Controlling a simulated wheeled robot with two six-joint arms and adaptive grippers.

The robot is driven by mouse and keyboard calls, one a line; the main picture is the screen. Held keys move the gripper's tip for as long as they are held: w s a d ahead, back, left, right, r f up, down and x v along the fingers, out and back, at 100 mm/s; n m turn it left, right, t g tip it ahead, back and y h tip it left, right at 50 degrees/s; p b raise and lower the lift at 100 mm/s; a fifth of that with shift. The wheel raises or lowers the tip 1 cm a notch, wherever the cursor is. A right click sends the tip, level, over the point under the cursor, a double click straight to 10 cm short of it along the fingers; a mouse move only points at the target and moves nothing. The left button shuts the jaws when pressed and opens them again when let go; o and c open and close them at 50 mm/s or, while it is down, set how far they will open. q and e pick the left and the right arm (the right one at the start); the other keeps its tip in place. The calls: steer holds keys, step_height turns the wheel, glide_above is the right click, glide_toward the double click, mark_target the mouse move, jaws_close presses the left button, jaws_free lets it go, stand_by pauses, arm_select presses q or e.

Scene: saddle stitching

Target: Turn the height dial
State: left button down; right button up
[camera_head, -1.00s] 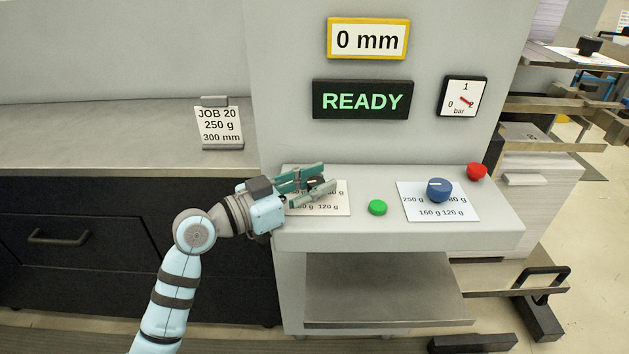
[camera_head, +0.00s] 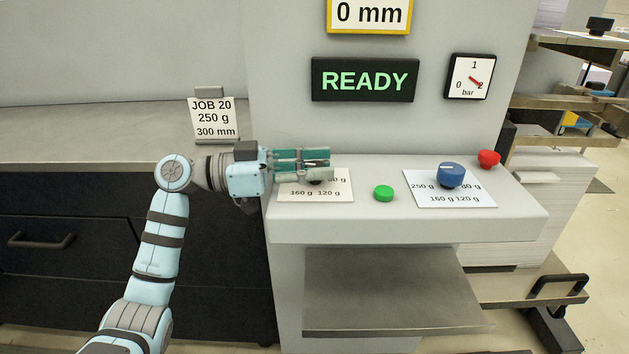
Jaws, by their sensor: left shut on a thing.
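My left gripper (camera_head: 318,167) reaches in from the left over the left label plate (camera_head: 322,194) on the machine's ledge. Its fingers are shut on a dark dial (camera_head: 316,182), which is mostly hidden between and under them. The plate shows 160 g and 120 g along its front; its upper markings are partly covered. I cannot read where this dial points. A yellow-framed display (camera_head: 369,13) above reads 0 mm. The job card (camera_head: 213,119) reads JOB 20, 250 g, 300 mm. My right gripper is not in view.
A green button (camera_head: 383,193) sits right of the held dial. Further right are a blue dial (camera_head: 451,175) on its own label plate (camera_head: 450,199) and a red button (camera_head: 488,159). A READY sign (camera_head: 364,80) and a pressure gauge (camera_head: 470,77) are on the panel above.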

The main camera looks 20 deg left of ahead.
arm_select(q)
steer(key=shift+f+m+g+h+b, duration=0.1)
steer(key=shift+m+g+h+b, duration=0.25)
steer(key=shift+m+g, duration=0.5)
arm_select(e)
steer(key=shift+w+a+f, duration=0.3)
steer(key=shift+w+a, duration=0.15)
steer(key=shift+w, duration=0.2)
arm_select(q)
steer(key=c, duration=1.3)
jaws_free()
steer(key=shift+a, duration=0.1)
steer(key=v, duration=1.2)
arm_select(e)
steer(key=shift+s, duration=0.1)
